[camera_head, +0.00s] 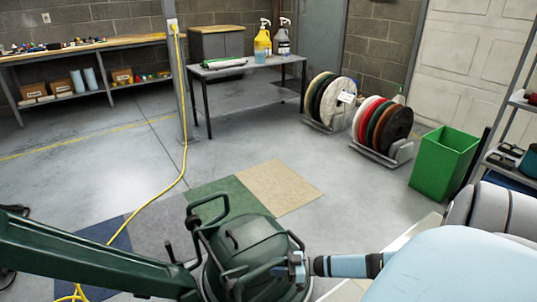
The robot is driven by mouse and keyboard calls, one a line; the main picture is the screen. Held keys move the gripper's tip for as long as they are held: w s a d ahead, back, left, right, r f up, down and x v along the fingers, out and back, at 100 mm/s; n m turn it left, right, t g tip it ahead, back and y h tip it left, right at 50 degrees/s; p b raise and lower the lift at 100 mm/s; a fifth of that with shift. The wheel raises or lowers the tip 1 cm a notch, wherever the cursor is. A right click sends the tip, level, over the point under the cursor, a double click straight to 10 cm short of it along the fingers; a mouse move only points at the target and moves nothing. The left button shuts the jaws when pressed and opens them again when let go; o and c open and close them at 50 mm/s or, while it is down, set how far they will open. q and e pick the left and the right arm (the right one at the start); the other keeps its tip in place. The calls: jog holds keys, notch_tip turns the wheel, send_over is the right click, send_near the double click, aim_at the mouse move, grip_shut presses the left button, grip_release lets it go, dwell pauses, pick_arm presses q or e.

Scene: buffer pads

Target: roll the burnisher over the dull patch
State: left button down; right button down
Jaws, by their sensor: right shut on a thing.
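The burnisher (250,248) is a dark green machine with a rounded top and bent dark green bars, at the bottom middle of the head view. A long dark green beam of the same colour runs from it to the left edge. My right gripper (298,266) comes in from the right on its pale blue arm and is shut on a bar at the burnisher's right side. My left gripper is not in view. A beige square (278,187) and a green square (222,199) lie on the floor behind the burnisher. I cannot tell which area is the dull patch.
A yellow cord (148,206) runs from the post across the floor to the lower left. Racks of round pads (383,130), a green bin (443,163) and a shelf stand at right. A small table (247,67) with bottles stands behind. The middle floor is open.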

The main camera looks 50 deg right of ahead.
jog(key=d, duration=0.2)
jog(key=s+d, duration=0.1)
jog(key=d, duration=0.1)
jog(key=shift+d+r+b, duration=0.1)
jog(key=shift+d+b, duration=0.2)
jog(key=shift+b, duration=0.05)
jog(key=c, duration=0.9)
grip_release()
jog(key=shift+s, duration=0.15)
